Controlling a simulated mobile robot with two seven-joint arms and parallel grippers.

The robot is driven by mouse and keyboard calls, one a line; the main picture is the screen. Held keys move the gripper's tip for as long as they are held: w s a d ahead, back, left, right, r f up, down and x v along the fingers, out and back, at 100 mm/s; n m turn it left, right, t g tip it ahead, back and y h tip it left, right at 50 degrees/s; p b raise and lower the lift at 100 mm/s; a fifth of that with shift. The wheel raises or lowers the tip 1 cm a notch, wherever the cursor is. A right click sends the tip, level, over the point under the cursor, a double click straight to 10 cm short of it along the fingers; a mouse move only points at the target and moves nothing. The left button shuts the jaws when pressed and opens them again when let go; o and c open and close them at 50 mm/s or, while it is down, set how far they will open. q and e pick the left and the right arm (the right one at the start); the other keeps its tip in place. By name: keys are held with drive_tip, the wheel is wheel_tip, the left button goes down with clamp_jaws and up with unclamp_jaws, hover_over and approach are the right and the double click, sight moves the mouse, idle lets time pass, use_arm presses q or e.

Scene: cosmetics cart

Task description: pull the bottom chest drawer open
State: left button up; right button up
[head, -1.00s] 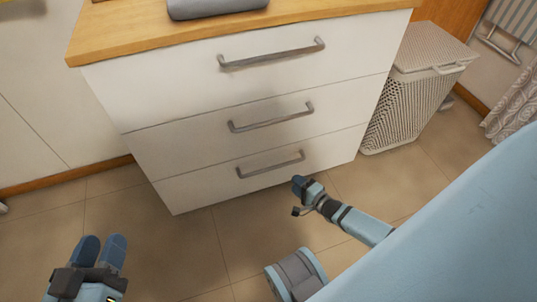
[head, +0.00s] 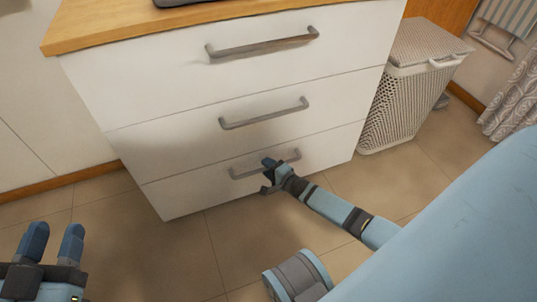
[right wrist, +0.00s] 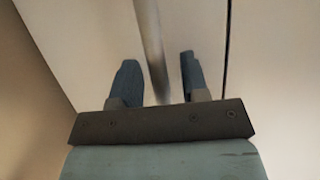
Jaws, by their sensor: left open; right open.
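The white chest has three drawers, each with a grey bar handle. The bottom drawer (head: 205,188) is flush with the drawers above. My right gripper (head: 267,175) is in front of its handle (head: 240,172) and hides part of it in the head view. In the right wrist view, the handle (right wrist: 151,45) runs between the two open fingers of the right gripper (right wrist: 157,80). I cannot tell whether they touch it. My left gripper (head: 52,243) is open and empty at the lower left, over the floor, away from the chest.
The middle handle (head: 264,114) and top handle (head: 263,46) are above. A white woven laundry basket (head: 405,100) stands right of the chest. A patterned curtain (head: 512,100) hangs at the far right. The tiled floor (head: 190,255) in front of the chest is clear.

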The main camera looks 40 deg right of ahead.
clamp_jaws()
use_arm(q)
drive_tip(key=shift+f, duration=0.1)
use_arm(e)
drive_tip(key=shift+s, duration=0.1)
